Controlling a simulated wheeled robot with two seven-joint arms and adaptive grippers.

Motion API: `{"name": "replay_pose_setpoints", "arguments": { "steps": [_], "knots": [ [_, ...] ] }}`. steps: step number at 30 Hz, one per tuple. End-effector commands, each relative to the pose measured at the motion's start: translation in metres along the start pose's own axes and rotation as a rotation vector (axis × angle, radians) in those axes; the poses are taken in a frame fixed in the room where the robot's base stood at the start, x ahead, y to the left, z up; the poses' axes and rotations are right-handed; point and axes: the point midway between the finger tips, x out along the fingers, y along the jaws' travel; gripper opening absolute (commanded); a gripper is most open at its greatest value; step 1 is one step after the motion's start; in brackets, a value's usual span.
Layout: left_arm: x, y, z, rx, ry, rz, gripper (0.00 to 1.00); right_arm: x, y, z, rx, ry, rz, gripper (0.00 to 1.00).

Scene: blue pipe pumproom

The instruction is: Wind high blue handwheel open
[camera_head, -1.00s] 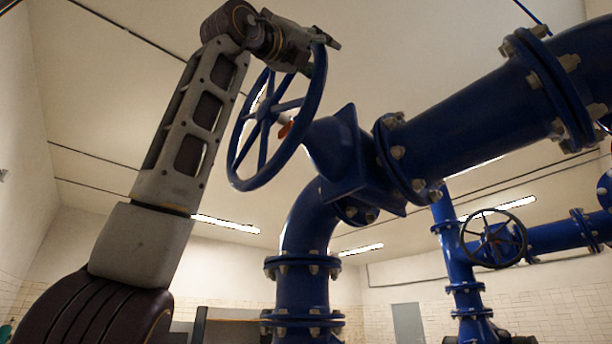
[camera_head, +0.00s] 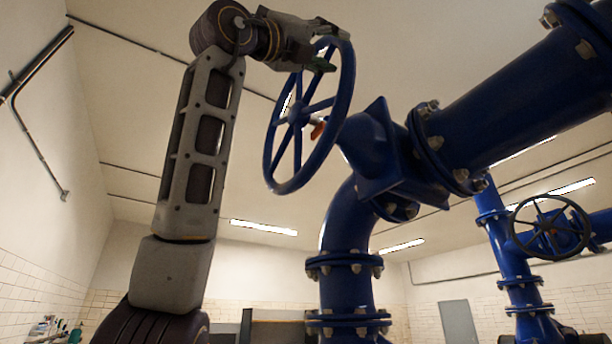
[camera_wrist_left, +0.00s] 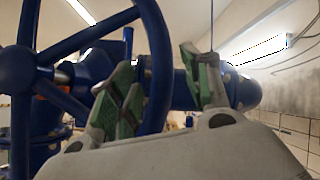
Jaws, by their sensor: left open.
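The high blue handwheel (camera_head: 298,113) stands steeply tilted on its valve in the middle of the head view. An orange-red part shows by its hub. My left gripper (camera_head: 334,48) is at the top of the rim and open, one finger showing on each side of it. In the left wrist view the rim (camera_wrist_left: 157,72) passes between the green-padded fingers of my left gripper (camera_wrist_left: 166,78). The rim is near the left finger, with a gap to the right one; I cannot tell whether it touches. My right gripper is not in view.
A thick blue pipe (camera_head: 525,95) runs from the valve to the upper right, and a blue elbow (camera_head: 346,225) goes down below it. A darker handwheel (camera_head: 549,226) is farther off at the right.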

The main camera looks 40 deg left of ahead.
Motion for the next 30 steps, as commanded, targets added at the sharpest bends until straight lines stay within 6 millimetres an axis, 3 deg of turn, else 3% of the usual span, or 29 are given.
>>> {"name": "replay_pose_setpoints", "arguments": {
  "steps": [16, 30],
  "knots": [
    [-0.050, 0.000, 0.000, -0.002, 0.000, 0.000, 0.48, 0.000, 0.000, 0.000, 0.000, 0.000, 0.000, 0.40],
    [-0.059, -0.001, 0.000, -0.001, 0.001, 0.000, 0.48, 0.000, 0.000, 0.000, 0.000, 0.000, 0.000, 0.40]
  ]
}}
